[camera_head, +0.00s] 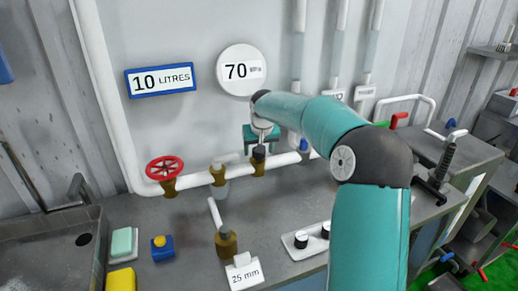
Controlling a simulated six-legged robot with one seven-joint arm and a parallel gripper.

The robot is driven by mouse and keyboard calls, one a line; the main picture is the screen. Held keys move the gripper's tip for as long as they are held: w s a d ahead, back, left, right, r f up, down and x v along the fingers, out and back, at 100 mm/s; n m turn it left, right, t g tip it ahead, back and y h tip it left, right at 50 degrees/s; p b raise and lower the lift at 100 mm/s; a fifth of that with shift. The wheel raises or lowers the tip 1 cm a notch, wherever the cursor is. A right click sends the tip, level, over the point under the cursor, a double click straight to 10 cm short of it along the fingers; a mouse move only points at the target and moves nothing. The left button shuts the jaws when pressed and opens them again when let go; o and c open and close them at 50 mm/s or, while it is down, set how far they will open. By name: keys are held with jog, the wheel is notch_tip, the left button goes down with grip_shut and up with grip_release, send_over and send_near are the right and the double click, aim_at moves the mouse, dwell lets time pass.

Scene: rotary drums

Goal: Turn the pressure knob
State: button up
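No part in view is labelled as the pressure knob. My gripper (260,140) is at the back, in front of the wall and over the white pipe (205,181). It points down at a dark knob-like top (258,153) on a brass fitting (258,168). I cannot tell whether they touch, and the fingers are too small to tell open from shut. A red handwheel valve (164,168) sits at the pipe's left end. Two black knobs (301,240) stand on a white plate on the bench, left of my arm. A round sign reading 70 (241,70) hangs above the gripper.
A blue-framed sign reads 10 LITRES (160,79). On the bench (180,222) stand a brass valve with a white lever (226,243), a 25 mm tag (243,273), a blue box with a yellow button (162,248) and a sponge (124,244). A sink (50,245) is at left. My arm hides the right middle.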

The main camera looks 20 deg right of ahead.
jog(key=d+v, duration=0.1)
jog(key=v, duration=1.2)
jog(key=shift+a+r, duration=0.45)
jog(key=shift+a, duration=0.05)
jog(key=shift+s+a, duration=0.1)
jog(key=s+a+f+n, duration=0.1)
jog(key=s+a, duration=0.5)
jog(key=s, duration=0.7)
jog(key=s+a+f+n, duration=0.1)
jog(key=s+a, duration=0.5)
jog(key=s, duration=0.6)
jog(key=s+f+t, duration=0.1)
jog(key=s+f, duration=0.5)
jog(key=s, duration=0.3)
jog(key=shift+s+a+f+y, duration=0.3)
jog(key=shift+s+a+y, duration=0.1)
dwell(0.5)
